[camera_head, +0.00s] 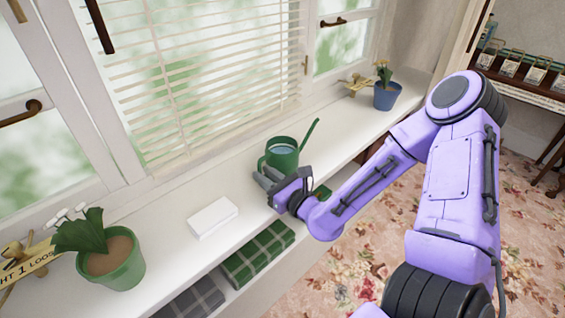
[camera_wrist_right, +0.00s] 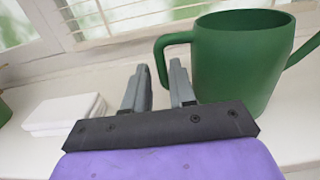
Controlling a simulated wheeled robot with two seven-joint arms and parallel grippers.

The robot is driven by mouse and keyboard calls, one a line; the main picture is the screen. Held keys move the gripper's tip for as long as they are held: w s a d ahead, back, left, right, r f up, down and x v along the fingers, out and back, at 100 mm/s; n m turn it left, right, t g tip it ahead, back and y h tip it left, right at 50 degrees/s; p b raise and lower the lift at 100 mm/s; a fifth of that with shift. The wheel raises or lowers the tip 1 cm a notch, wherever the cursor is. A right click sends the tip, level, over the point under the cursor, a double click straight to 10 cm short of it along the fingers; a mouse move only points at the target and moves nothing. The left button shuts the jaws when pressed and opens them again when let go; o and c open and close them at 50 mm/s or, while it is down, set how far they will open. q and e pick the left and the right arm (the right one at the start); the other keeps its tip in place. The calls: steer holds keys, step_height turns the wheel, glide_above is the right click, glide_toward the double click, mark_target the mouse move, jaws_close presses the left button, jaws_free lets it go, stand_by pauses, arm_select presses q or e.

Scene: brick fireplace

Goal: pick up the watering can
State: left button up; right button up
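The green watering can (camera_head: 282,155) stands upright on the white window sill, with its spout pointing up to the right. In the right wrist view the can (camera_wrist_right: 240,62) fills the right side, its handle loop on its left. My right gripper (camera_head: 268,178) is just in front of the can at its handle side. My left gripper is not in view.
A white box (camera_head: 213,218) lies on the sill left of the gripper. A green potted plant (camera_head: 112,262) stands at the near left, a blue flower pot (camera_head: 387,96) at the far right. Folded plaid cloths (camera_head: 257,254) lie on a lower shelf. Window blinds (camera_head: 200,85) are behind.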

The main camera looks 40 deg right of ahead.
steer(key=w, duration=0.2)
steer(key=w+f, duration=0.1)
steer(key=w, duration=0.1)
steer(key=shift+w+f, duration=0.1)
steer(key=shift+w, duration=0.45)
steer(key=shift+c, duration=0.3)
jaws_close()
steer(key=shift+r, duration=0.2)
steer(key=shift+r, duration=0.1)
